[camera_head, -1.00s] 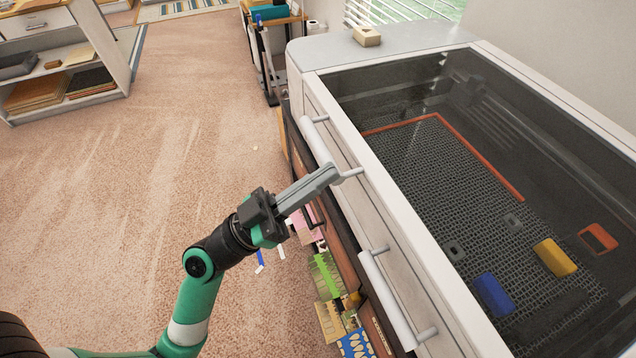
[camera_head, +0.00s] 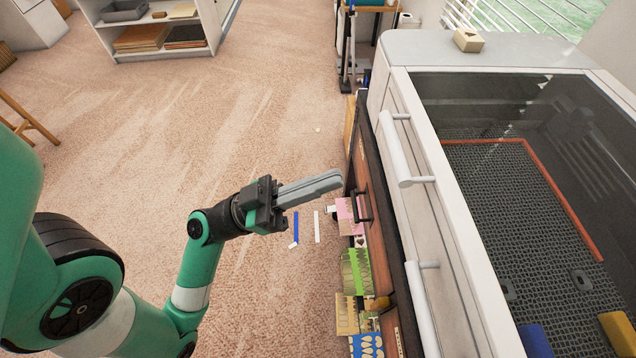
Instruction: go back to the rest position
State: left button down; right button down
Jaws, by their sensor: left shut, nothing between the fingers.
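My left gripper (camera_head: 325,184) is in the middle of the head view, on a green arm that comes in from the lower left. Its grey fingers are together, empty, and point right toward the front of the white machine (camera_head: 447,215). The fingertips show left of the machine's upper handle (camera_head: 394,147) and appear apart from it. My right gripper is not in view.
The machine has a dark see-through lid over a black honeycomb bed (camera_head: 500,210) with blue and yellow pieces. Colored sheets (camera_head: 355,275) lie by the drawers below. A white shelf (camera_head: 160,35) stands far back. Carpet (camera_head: 200,120) is open at left.

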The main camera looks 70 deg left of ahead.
pick_arm(q)
jog(key=shift+s+f, duration=0.15)
jog(key=shift+s, duration=0.15)
jog(key=w+d+r+m+g+h+p, duration=0.35)
jog(key=d+r+m+h, duration=0.35)
jog(key=r, duration=0.6)
jog(key=w+d+r+m+g+h+p, duration=0.4)
jog(key=d+r+m, duration=0.4)
jog(key=r, duration=0.4)
notch_tip(320, 180, up, 9)
jog(key=w+n+t+y+p, duration=0.1)
jog(key=n+t+y, duration=0.15)
jog(key=t, duration=0.25)
jog(key=w+a+r+n+t+y, duration=0.1)
jog(key=a+r+n+t+y, duration=0.2)
jog(key=n+y, duration=0.4)
jog(key=w+a+r+n+t+y, duration=0.1)
jog(key=w+a+n+t+y, duration=0.1)
jog(key=a+n+t+y, duration=0.4)
notch_tip(320, 180, up, 37)
jog(key=n+g+p, duration=0.2)
jog(key=p, duration=3.6)
jog(key=shift+s+d+r, duration=0.15)
jog(key=shift+d+r, duration=0.05)
jog(key=shift+d, duration=0.1)
